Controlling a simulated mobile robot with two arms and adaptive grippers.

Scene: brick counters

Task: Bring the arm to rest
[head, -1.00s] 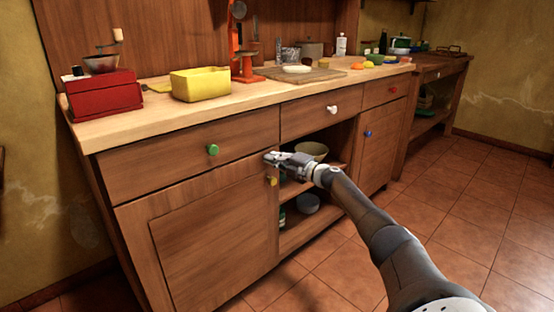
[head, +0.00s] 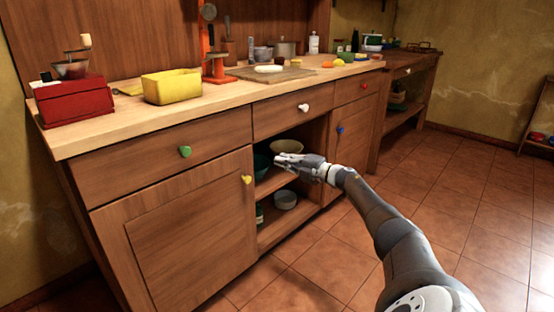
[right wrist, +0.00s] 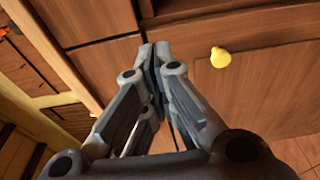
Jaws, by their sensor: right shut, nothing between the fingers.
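My right gripper (head: 280,160) is shut and empty, in front of the open shelf bay of the wooden counter (head: 185,210). In the right wrist view its fingers (right wrist: 155,50) are together, with nothing between them. The yellow knob (head: 247,180) of the left cabinet door lies to the left of the gripper in the head view. The knob also shows in the right wrist view (right wrist: 220,57), apart from the fingers. My left gripper is not in view.
The shelf bay holds a beige bowl (head: 287,146), a teal bowl (head: 262,163) and a grey bowl (head: 286,200). The countertop carries a red box (head: 75,101), a yellow bin (head: 172,86) and a cutting board (head: 297,73).

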